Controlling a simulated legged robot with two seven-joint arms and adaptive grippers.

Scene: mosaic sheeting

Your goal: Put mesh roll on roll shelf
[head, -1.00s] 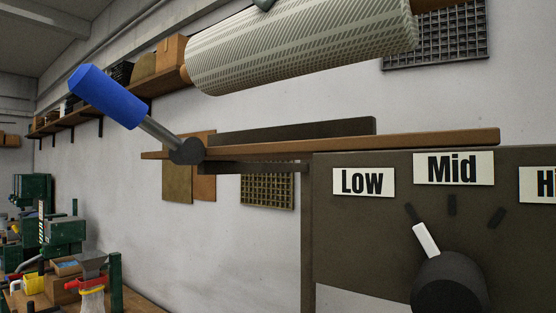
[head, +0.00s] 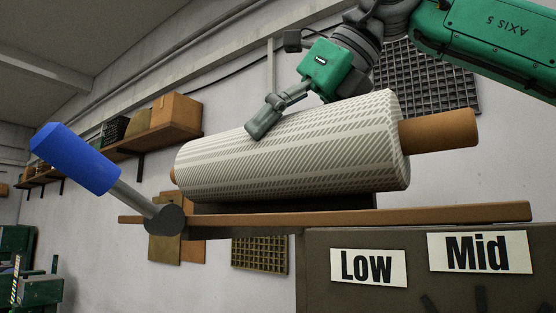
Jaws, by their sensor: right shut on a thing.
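The mesh roll (head: 290,150) is a pale patterned cylinder on a brown core. It lies lengthwise just above the long brown shelf board (head: 440,214), which I take to be the roll shelf. The roll hides most of the dark strip standing along the board. I cannot tell whether the roll touches the board or strip. My right gripper (head: 264,118) reaches down from the upper right and is shut on the roll at its upper side, left of the middle. The far fingertip is hidden. My left gripper is out of view.
A blue-handled lever (head: 75,158) juts up at the board's left end. Below the board is a dark panel with Low (head: 368,267) and Mid (head: 480,252) labels. A wall shelf (head: 160,138) with boxes is behind, and a dark grid (head: 425,78) hangs at right.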

